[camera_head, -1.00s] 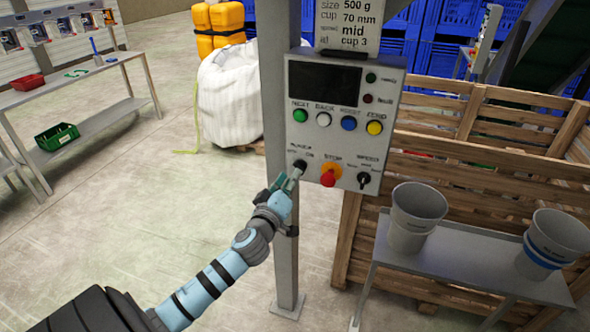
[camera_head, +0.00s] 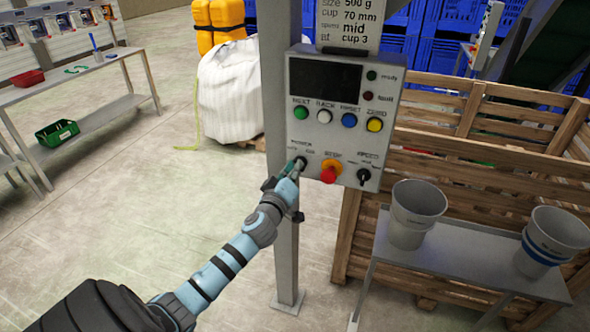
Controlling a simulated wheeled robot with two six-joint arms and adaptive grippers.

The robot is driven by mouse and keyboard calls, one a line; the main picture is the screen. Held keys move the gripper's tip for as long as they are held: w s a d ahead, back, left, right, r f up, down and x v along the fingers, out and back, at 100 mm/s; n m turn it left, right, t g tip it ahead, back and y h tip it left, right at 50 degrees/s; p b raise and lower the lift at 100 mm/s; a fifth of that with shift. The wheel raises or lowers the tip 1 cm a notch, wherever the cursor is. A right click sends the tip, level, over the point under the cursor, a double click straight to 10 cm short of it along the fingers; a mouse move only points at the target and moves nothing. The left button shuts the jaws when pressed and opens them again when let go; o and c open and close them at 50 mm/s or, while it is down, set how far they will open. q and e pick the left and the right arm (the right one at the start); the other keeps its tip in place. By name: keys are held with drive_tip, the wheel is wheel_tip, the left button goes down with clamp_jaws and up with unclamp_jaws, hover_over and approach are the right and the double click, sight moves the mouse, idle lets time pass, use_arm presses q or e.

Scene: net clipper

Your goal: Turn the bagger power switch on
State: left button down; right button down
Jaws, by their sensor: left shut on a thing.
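The grey control box (camera_head: 309,135) is fixed to a post in the middle of the head view. Its black power switch (camera_head: 301,161) is at the lower left of the panel, under the label POWER. My left gripper (camera_head: 297,168) is at the switch and shut on it; the fingers partly cover the knob, so I cannot tell which way it points. The display (camera_head: 325,84) is dark, and the ready lamp (camera_head: 371,76) and fault lamp (camera_head: 368,96) look unlit. My right gripper is not in view.
Beside the switch are a red stop button (camera_head: 328,175) on a yellow base and a black speed knob (camera_head: 364,176). Coloured buttons sit above. A wooden crate (camera_head: 440,172) and a bench (camera_head: 458,262) with two buckets stand at the right. Open floor lies at the left.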

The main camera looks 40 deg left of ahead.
use_arm(q)
drive_tip(key=shift+m, duration=0.3)
drive_tip(key=shift+w+d+r+m+p, duration=0.1)
drive_tip(key=shift+m+p, duration=0.05)
drive_tip(key=shift+m, duration=2.75)
drive_tip(key=shift+d+r+m+p, duration=0.1)
drive_tip(key=shift+d+m+p, duration=0.05)
drive_tip(key=shift+m, duration=2.75)
drive_tip(key=shift+w+d+m+p, duration=0.1)
drive_tip(key=shift+m+p, duration=0.05)
drive_tip(key=shift+m, duration=2.75)
drive_tip(key=c, duration=1.7)
unclamp_jaws()
drive_tip(key=shift+f, duration=0.1)
drive_tip(key=shift+s, duration=0.1)
